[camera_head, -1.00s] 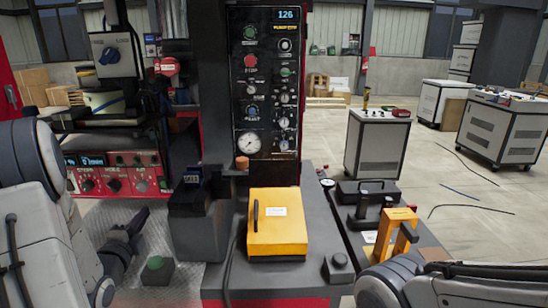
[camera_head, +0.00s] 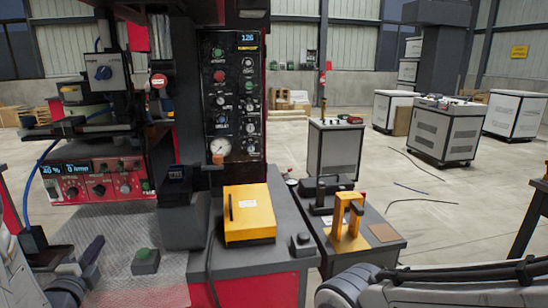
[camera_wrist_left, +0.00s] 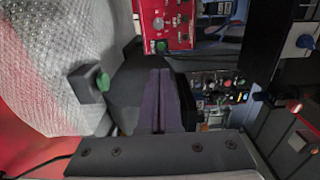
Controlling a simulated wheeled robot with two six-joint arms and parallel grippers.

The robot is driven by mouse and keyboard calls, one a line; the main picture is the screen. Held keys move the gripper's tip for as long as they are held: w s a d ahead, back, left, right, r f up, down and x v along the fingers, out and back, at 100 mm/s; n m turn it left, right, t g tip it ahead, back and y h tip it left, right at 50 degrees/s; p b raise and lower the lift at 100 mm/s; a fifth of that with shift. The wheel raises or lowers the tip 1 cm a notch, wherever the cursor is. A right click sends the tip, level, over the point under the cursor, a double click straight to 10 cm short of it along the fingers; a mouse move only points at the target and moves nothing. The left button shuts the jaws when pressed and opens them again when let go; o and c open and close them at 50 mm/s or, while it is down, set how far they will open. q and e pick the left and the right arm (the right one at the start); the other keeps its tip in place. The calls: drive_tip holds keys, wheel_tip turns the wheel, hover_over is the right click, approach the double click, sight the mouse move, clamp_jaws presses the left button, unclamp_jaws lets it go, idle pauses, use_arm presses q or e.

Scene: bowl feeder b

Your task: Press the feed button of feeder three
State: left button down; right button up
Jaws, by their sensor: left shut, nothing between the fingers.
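A green push button on a small dark box (camera_head: 146,258) sits on the patterned metal plate at the lower left of the head view. It also shows in the left wrist view (camera_wrist_left: 103,82), left of my fingers. I cannot read a label naming feeder three. My left gripper (camera_head: 94,248) is shut and empty, left of the green button and apart from it; in the wrist view its dark fingers (camera_wrist_left: 160,88) lie together. A red control unit (camera_head: 98,178) with displays and knobs stands behind the plate. My right gripper is not in view, though part of my right arm shows at lower right.
A dark control panel (camera_head: 234,95) with several buttons and a gauge stands behind a yellow box (camera_head: 250,226) on a grey cabinet. A dark knob box (camera_head: 302,244) sits at its right edge. Grey carts (camera_head: 334,150) stand behind. Floor at right is mostly open.

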use_arm(q)
drive_tip(key=w+d+n+g+h+p, duration=0.2)
drive_tip(key=d+n+g+h+p, duration=0.45)
drive_tip(key=d, duration=1.75)
drive_tip(key=s+d+r+g, duration=0.1)
drive_tip(key=s+d+g, duration=0.5)
drive_tip(key=s+d, duration=0.55)
drive_tip(key=s+d+r+n+g+p, duration=0.1)
drive_tip(key=s+g, duration=0.1)
drive_tip(key=s, duration=0.6)
drive_tip(key=s+d+r+g+y+p, duration=0.1)
drive_tip(key=s+d+r+g, duration=0.1)
drive_tip(key=s, duration=0.6)
drive_tip(key=shift+d+n+g, duration=0.3)
drive_tip(key=shift+n+g, duration=0.05)
drive_tip(key=shift+g, duration=0.2)
drive_tip(key=shift+y, duration=0.25)
